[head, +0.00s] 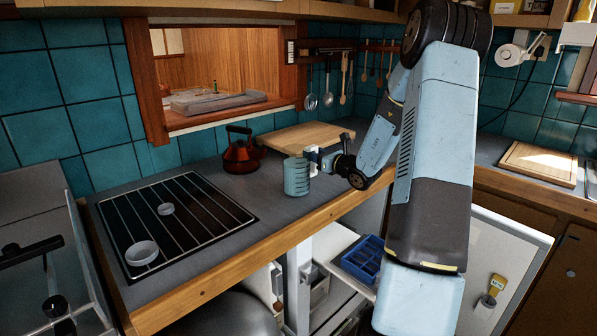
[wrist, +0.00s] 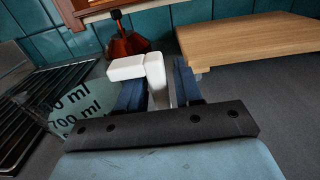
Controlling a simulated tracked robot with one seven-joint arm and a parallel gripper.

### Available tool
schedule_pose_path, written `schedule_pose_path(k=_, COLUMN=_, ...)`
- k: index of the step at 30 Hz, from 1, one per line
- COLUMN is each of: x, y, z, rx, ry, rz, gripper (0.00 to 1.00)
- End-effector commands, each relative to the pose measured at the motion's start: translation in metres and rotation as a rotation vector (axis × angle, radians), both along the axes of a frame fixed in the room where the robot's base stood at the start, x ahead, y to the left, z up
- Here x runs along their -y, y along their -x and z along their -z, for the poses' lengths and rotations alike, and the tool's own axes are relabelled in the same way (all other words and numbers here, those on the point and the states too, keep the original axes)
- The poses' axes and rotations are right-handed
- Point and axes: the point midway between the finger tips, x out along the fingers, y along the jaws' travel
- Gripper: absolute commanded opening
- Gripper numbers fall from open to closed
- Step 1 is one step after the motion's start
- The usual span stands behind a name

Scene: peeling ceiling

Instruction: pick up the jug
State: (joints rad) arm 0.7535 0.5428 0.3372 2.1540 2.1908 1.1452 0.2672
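The jug (head: 297,177) is a pale teal, ribbed measuring jug with a white handle. It is upright at the counter's front edge, and I cannot tell whether its base touches the counter. My gripper (head: 322,162) reaches in from the right at handle height. The fingertips are partly hidden behind the handle.
A red-brown kettle (head: 243,152) stands behind the jug to the left. A wooden board (head: 305,137) lies behind the gripper. A stove grate (head: 185,222) with two small bowls is at the left. An open drawer with a blue tray (head: 362,262) is below the counter.

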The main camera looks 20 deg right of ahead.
Motion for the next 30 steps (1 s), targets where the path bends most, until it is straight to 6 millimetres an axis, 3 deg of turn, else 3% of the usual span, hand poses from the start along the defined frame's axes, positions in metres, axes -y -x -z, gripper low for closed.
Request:
schedule_pose_path(k=10, x=0.0, y=0.0001, z=0.0, rx=0.0, ry=0.0, rz=0.0, gripper=0.01)
schedule_pose_path(k=30, x=0.0004, y=0.0002, z=0.0, rx=0.0, ry=0.0, rz=0.001, gripper=0.0)
